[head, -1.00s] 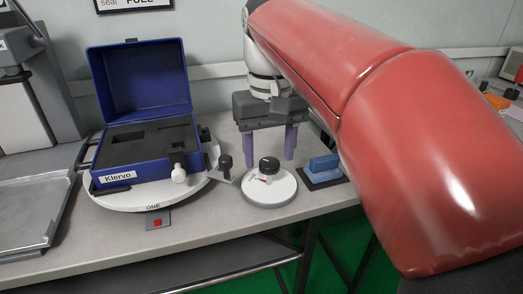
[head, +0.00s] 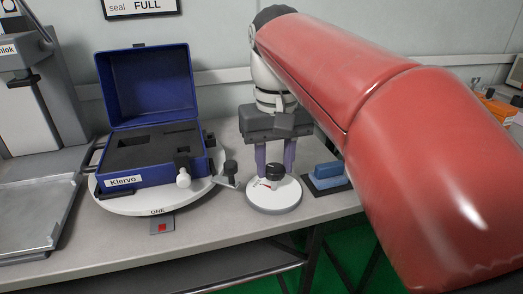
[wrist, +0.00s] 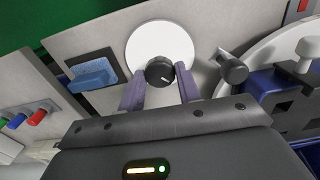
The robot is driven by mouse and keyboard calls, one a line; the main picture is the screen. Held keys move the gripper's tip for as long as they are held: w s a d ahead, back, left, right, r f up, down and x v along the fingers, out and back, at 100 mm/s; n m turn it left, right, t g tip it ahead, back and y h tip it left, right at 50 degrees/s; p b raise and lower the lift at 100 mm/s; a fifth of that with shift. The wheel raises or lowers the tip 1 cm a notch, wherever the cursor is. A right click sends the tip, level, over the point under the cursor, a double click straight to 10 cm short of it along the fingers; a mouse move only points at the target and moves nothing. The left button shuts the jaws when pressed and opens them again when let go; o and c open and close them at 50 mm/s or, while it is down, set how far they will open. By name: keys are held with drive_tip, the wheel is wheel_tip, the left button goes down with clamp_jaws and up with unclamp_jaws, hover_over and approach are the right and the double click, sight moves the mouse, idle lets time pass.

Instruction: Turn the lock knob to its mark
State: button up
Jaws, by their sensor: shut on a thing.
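The lock knob (head: 275,171) is a small black knob on a white round base (head: 262,204) near the table's front edge. A small red mark (head: 265,183) shows on the base beside it. In the wrist view the knob (wrist: 160,71) has a white pointer line on top, pointing to the lower right. My gripper (head: 276,166) reaches over it from behind with two purple fingers, one on each side. In the wrist view my gripper (wrist: 161,75) is shut on the knob, whose sides are partly hidden by the fingertips.
Left of the base, a round turntable (head: 136,208) marked ONE carries an open blue case (head: 123,168). A black knob on a bracket (head: 231,169) stands between turntable and base. A blue block (head: 328,170) on a dark pad sits close on the right.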

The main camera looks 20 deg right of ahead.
drive_tip(key=m+p, duration=0.1)
drive_tip(key=m, duration=0.3)
drive_tip(key=shift+r+p, duration=0.1)
drive_tip(key=shift+p, duration=0.3)
drive_tip(key=m+p, duration=0.1)
drive_tip(key=m, duration=0.3)
drive_tip(key=m+p, duration=0.1)
drive_tip(key=m, duration=0.8)
drive_tip(key=shift+m, duration=0.3)
drive_tip(key=o, duration=1)
